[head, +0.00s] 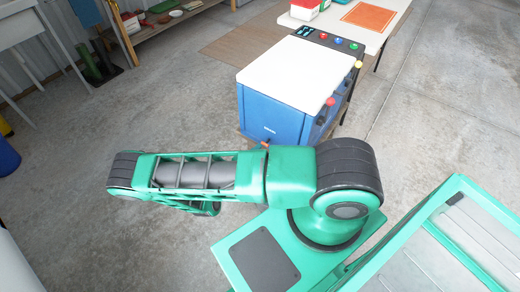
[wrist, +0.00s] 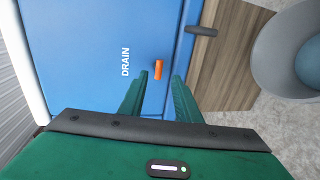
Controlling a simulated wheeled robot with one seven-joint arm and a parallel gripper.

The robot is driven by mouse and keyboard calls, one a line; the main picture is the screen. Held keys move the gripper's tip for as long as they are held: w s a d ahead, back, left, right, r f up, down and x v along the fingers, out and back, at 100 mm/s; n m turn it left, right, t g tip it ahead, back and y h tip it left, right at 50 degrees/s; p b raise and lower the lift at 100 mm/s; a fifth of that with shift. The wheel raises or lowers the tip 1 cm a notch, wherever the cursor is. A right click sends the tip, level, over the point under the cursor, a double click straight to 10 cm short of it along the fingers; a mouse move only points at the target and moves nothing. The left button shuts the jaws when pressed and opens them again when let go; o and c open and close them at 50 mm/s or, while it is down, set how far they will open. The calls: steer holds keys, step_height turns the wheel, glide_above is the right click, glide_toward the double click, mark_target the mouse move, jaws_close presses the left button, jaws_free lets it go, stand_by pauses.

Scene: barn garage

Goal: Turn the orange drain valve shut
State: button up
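The orange drain valve (wrist: 158,69) is a small lever on the blue front panel (wrist: 85,45), beside the white word DRAIN. In the wrist view it points up and down the picture, parallel to the lettering. My gripper (wrist: 158,80) is open, with one green finger on each side of the lever's line. The lever shows in the gap near the fingertips, with blue panel visible on both sides of it. I cannot tell the depth left between them.
The blue cabinet (head: 268,116) has a white top and coloured knobs on its right. A dark handle (wrist: 201,30) sticks out at the panel's edge. A grey bucket (wrist: 280,50) stands to the right in the wrist view.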

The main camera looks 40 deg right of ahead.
steer(key=shift+v, duration=2.65)
